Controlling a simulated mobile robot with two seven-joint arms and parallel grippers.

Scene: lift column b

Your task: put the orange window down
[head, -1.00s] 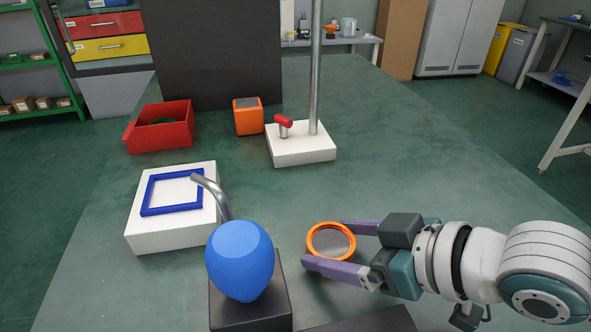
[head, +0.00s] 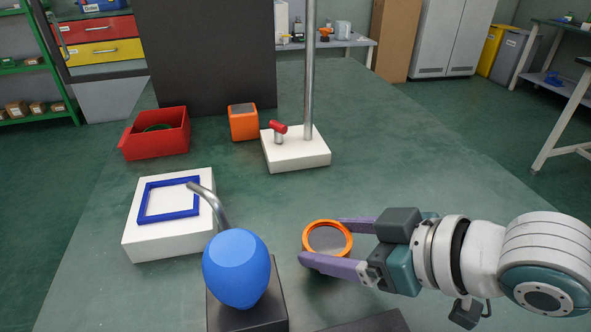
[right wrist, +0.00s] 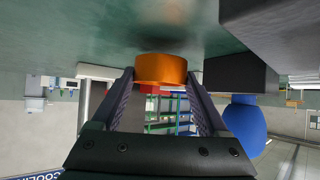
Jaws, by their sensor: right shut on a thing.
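The orange window (head: 327,238) is a short, thick orange ring with a grey face, at the middle right of the head view. My right gripper (head: 320,240) reaches in from the right and is shut on it, one purple finger on each side. In the right wrist view the orange window (right wrist: 160,69) sits between the fingertips, close to the green table surface with a dark shadow by it. I cannot tell whether it touches the table. My left gripper is not in view.
A blue bulb shape (head: 237,268) on a black block stands left of the window. A white block with a blue frame (head: 148,201), a red bin (head: 155,146), an orange box (head: 243,125) and a white base with a pole (head: 298,155) stand farther back. The table right of the pole is clear.

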